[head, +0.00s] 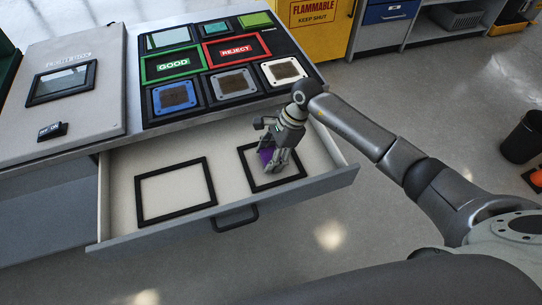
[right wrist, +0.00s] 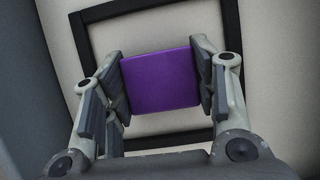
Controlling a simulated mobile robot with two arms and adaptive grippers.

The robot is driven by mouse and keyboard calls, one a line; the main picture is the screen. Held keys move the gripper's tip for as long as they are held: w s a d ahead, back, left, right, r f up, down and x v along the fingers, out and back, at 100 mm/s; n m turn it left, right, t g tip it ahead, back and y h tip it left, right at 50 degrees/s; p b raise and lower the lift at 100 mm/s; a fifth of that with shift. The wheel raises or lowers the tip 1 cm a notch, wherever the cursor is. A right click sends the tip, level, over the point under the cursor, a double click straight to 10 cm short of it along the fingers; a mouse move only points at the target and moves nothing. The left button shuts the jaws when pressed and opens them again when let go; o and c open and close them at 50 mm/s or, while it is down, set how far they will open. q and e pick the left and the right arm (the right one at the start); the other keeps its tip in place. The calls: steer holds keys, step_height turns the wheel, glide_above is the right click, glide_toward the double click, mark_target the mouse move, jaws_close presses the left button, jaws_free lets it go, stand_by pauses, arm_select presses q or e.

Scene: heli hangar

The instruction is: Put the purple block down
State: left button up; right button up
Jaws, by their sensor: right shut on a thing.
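The purple block (right wrist: 161,81) is between the two fingers of my right gripper (right wrist: 160,88) in the right wrist view, with both finger pads against its sides. In the head view the right gripper (head: 277,160) points down into the open drawer (head: 227,146), over the right black square frame (head: 293,178). Only a small part of the purple block (head: 266,156) shows there beside the fingers. The block appears inside the frame's outline; whether it touches the drawer floor I cannot tell. My left gripper is not in view.
A second, empty black frame (head: 174,190) lies on the left of the drawer. The drawer handle (head: 235,219) is at the front. Above is a panel with a GOOD tray (head: 173,65), a REJECT tray (head: 237,50) and several square pads. A yellow cabinet (head: 311,30) stands behind.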

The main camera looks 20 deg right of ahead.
steer(key=shift+s+f, duration=0.3)
steer(key=shift+f, duration=0.3)
steer(key=o, duration=0.5)
steer(key=shift+s, duration=0.1)
steer(key=o, duration=0.5)
steer(key=shift+w+f, duration=0.2)
steer(key=shift+r, duration=0.25)
steer(key=shift+w+r+p, duration=0.1)
steer(key=shift+r+p, duration=0.4)
steer(key=shift+p, duration=0.15)
steer(key=shift+r+p, duration=0.4)
steer(key=b+v, duration=0.1)
steer(key=v, duration=1)
steer(key=shift+w+d+r+b, duration=0.15)
steer(key=shift+r+b, duration=0.15)
